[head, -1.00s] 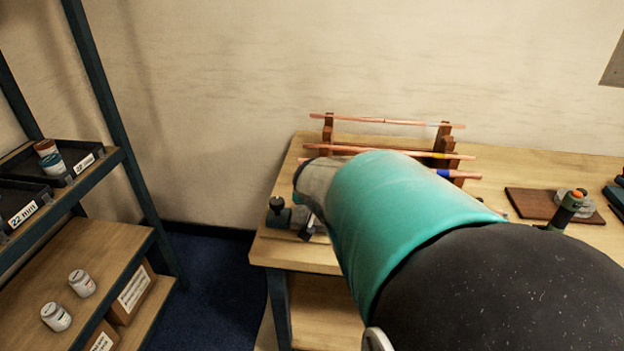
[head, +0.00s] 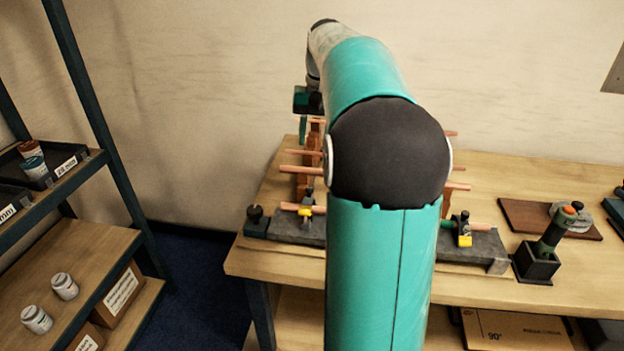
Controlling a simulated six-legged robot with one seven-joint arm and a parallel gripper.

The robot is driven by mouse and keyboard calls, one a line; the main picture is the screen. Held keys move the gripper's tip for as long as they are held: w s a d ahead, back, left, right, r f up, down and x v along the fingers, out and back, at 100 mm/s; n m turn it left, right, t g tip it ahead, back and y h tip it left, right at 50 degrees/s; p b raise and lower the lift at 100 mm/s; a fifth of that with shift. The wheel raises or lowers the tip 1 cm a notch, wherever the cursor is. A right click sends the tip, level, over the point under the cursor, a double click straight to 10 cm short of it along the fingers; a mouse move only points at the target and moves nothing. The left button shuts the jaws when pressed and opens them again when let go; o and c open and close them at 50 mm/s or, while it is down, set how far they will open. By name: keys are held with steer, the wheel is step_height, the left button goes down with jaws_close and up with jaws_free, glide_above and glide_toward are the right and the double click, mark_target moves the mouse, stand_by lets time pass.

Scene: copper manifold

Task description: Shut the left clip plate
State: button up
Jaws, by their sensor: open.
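The left clip (head: 306,210), small with a yellow part and a dark top, sits on the long grey fixture (head: 285,229) near the bench's front edge. A copper pipe (head: 287,206) runs to it. It is too small to tell how its plate lies. A similar right clip (head: 464,233) stands on the fixture's right part, with its yellow plate on the front side. My gripper (head: 309,127) is open, pointing down, and appears above and beyond the left clip, apart from it. My arm hides the fixture's middle.
A torch in a dark holder (head: 535,265) stands at right. Shelving (head: 85,225) is at left.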

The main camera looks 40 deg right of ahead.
mark_target(311, 188)
steer(key=f, duration=1.3)
steer(key=shift+w+a+f, duration=0.1)
steer(key=shift+w+a, duration=0.2)
steer(key=shift+a, duration=0.1)
steer(key=shift+d+f, duration=0.1)
steer(key=shift+f, duration=0.25)
jaws_close()
